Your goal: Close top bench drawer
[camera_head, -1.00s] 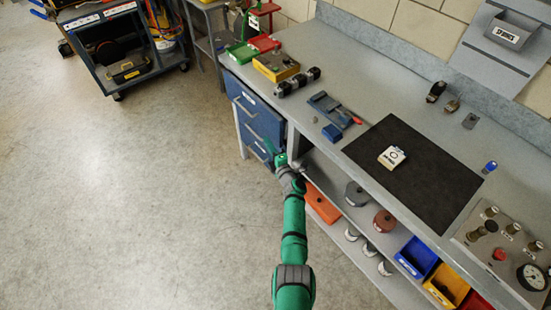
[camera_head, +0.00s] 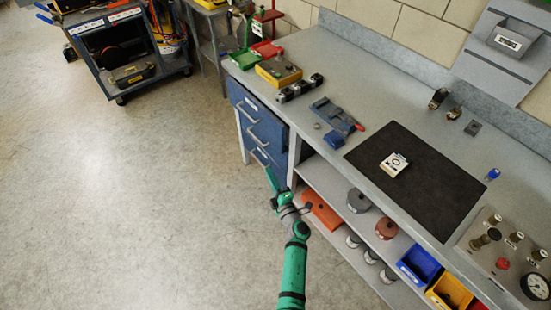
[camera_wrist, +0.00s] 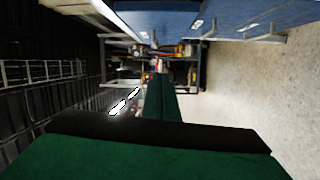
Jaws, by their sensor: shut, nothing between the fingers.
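The blue drawer unit (camera_head: 268,128) stands under the left end of the bench, with several stacked handles. The top bench drawer (camera_head: 240,98) is the uppermost front, just below the worktop. It looks about in line with the fronts below, but I cannot tell whether a small gap is left. My gripper (camera_head: 271,177) is shut and empty, in front of and apart from the lower drawers. In the wrist view my green fingers (camera_wrist: 160,98) are together, and blue drawer fronts (camera_wrist: 225,15) with handles run along the top edge.
The grey worktop (camera_head: 365,95) holds a black mat (camera_head: 430,185), a vise-like blue tool (camera_head: 336,115) and a yellow box (camera_head: 278,71). An open shelf (camera_head: 330,180) with an orange case (camera_head: 321,208) lies right of the drawers. A cart (camera_head: 128,55) stands at back left. The floor (camera_head: 130,190) is clear.

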